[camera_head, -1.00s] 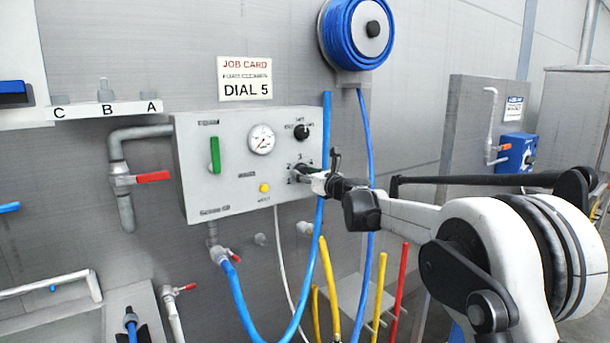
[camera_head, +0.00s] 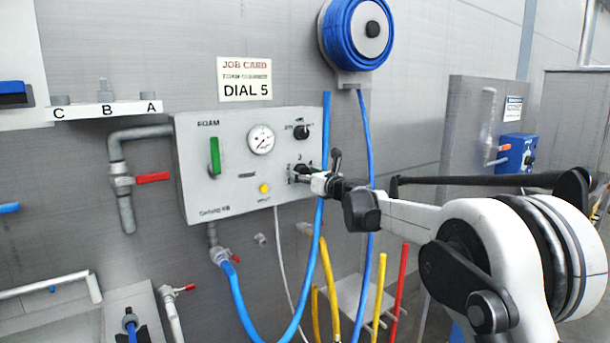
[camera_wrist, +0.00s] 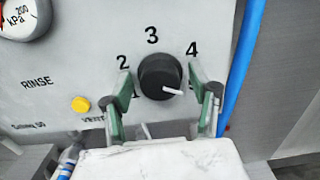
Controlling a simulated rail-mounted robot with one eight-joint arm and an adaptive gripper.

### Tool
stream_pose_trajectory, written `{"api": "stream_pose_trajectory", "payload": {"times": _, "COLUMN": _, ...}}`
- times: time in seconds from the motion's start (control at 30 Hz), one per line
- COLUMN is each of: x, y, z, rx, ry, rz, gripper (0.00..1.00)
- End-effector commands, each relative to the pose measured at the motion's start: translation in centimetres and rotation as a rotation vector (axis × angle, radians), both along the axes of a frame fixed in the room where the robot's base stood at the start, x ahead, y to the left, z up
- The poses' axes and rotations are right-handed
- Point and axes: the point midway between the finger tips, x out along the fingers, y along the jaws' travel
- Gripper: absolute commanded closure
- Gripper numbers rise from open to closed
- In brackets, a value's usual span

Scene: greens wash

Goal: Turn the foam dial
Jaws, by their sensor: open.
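The foam dial (camera_wrist: 160,76) is a round black knob on the grey panel, with numerals around it. In the wrist view, 2, 3 and 4 are clear, while the numerals lower down are partly hidden by my fingers. Its white pointer is at the lower right, aimed toward the right finger, where a numeral is mostly covered. My gripper (camera_wrist: 159,82) is open, with one green-padded finger on each side of the knob; I cannot tell whether either touches it. In the head view my gripper (camera_head: 304,178) is at the panel's lower right and partly covers the dial.
A job card (camera_head: 244,79) above the panel (camera_head: 235,195) reads DIAL 5. The panel also carries a green handle (camera_head: 215,156), a gauge (camera_head: 261,140), a yellow button (camera_head: 264,188) and another black knob (camera_head: 301,132). A blue hose (camera_head: 321,220) runs close beside my gripper.

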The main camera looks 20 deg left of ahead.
Motion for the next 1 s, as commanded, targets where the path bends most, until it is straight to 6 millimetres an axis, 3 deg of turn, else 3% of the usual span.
{"api": "stream_pose_trajectory", "payload": {"times": 0.27, "x": -1.1, "y": -1.6, "z": 0.0, "rx": 0.0, "ry": 0.0, "rz": 0.0, "gripper": 0.43}}
{"api": "stream_pose_trajectory", "payload": {"times": 0.7, "x": -5.5, "y": -7.9, "z": 0.0, "rx": 0.0, "ry": 0.0, "rz": -0.002, "gripper": 0.43}}
{"api": "stream_pose_trajectory", "payload": {"times": 1.0, "x": -6.9, "y": -9.8, "z": 0.0, "rx": 0.0, "ry": 0.0, "rz": 0.0, "gripper": 0.43}}
